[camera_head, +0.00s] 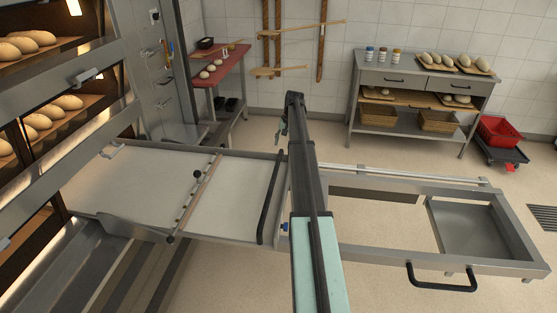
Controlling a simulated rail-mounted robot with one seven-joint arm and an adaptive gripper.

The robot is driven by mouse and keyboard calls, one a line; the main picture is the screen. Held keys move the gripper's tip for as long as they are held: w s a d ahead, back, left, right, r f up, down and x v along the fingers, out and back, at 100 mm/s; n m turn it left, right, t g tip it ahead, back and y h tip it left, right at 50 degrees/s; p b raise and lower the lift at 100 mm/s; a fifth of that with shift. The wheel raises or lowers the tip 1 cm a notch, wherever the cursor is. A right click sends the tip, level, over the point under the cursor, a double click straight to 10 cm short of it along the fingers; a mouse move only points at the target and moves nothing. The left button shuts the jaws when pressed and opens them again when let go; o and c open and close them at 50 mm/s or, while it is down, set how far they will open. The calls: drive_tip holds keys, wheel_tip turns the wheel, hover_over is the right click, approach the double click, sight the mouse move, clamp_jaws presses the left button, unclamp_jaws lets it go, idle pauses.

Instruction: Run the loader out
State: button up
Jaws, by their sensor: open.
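The loader (235,212) is a long steel frame with a pale belt, running from the lower deck oven (75,165) at left toward the right. Its left end reaches the oven front. A crossbar with a black knob (198,174) spans the belt, and a black bar (270,197) lies across it further right. The open frame (385,255) continues right, with a black handle (440,277) on its near side. My arm rises across the middle and hides part of the loader. My gripper (283,131) shows only in part beside the arm's upper end, above the loader's far side, apart from the handle.
Loaves (50,112) lie on lit oven decks at left. A red-topped table (225,68) stands behind. A steel bench (420,75) with loaves, jars and baskets stands at the back right, beside a red crate (503,132). The floor between is clear.

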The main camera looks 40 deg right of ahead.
sight(278, 161)
drive_tip(key=f, duration=0.3)
drive_tip(key=w+a+f+p, duration=0.1)
drive_tip(key=f, duration=0.3)
drive_tip(key=f+p, duration=0.1)
drive_tip(key=f, duration=0.2)
drive_tip(key=shift+w+a+f, duration=0.25)
drive_tip(key=shift+w+f, duration=0.05)
drive_tip(key=shift+f, duration=0.1)
clamp_jaws()
